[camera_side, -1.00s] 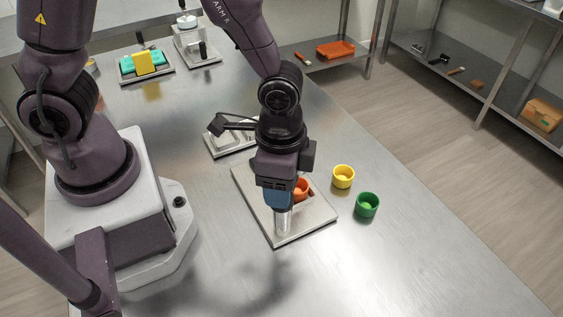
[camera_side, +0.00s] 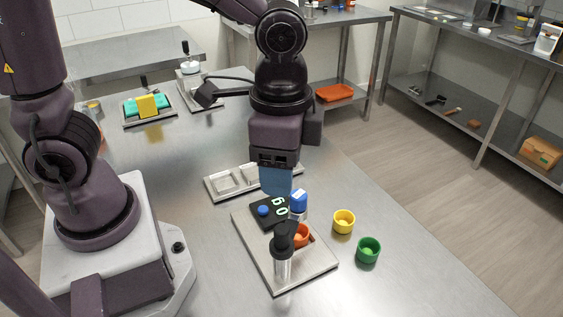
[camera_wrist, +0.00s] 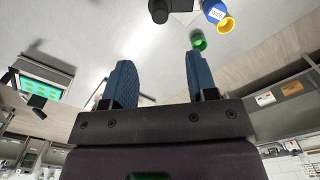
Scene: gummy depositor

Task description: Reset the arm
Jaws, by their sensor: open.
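My gripper (camera_side: 277,184), with blue fingers, hangs above the back part of a metal tray (camera_side: 305,273). In the wrist view its two fingers (camera_wrist: 160,80) are spread apart with nothing between them. A clear cylinder with a black top (camera_side: 282,262) stands upright at the front of the tray, apart from the fingers. The tray also bears an orange cup (camera_side: 301,236), a blue-capped bottle (camera_side: 298,202) and a black device (camera_side: 266,212) with a lit display and a blue knob. My gripper partly hides the mold behind it.
A yellow cup (camera_side: 344,222) and a green cup (camera_side: 368,250) stand right of the tray. A pale mold tray (camera_side: 222,183) lies behind. The front of the table is clear.

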